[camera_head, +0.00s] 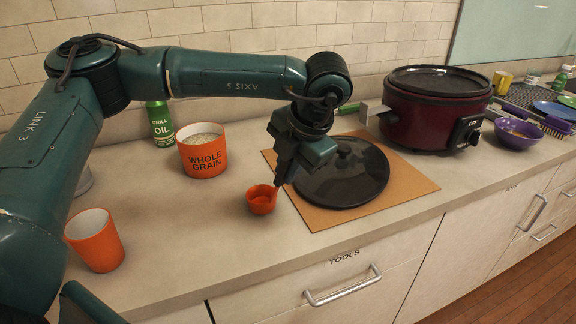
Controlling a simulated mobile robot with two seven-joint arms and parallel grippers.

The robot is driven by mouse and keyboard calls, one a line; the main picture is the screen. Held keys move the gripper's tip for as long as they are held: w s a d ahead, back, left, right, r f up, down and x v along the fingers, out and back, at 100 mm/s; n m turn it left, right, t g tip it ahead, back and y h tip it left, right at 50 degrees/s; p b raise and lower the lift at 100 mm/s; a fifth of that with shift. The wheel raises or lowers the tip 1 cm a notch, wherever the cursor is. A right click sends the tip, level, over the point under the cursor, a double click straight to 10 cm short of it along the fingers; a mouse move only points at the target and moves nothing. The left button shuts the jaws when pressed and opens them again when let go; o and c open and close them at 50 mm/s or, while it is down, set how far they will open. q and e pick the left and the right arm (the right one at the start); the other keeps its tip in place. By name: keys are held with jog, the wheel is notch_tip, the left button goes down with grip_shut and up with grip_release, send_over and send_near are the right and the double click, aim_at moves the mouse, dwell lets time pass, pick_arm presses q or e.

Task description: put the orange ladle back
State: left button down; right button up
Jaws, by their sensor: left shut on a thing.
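The orange ladle (262,200) is a small round cup with a short handle, seen in the head view near the middle of the counter. My left gripper (281,184) points down and is shut on the ladle's handle. The gripper hides part of the handle. The ladle's bowl is left of the brown board; I cannot tell whether it touches the counter or hangs just above it. My right gripper is not in view.
An orange WHOLE GRAIN canister (203,152), a green oil bottle (161,124) and an orange cup (95,241) stand to the left. A black lid (341,177) lies on the brown board (315,217). A dark red cooker (436,110) and purple bowl (517,134) are right. A TOOLS drawer (318,271) is below.

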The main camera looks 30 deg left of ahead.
pick_arm(q)
jog(key=shift+f, duration=0.15)
jog(key=c, duration=1.4)
grip_release()
jog(key=v, duration=1.2)
jog(key=shift+r+b, duration=0.25)
jog(key=shift+b, duration=0.05)
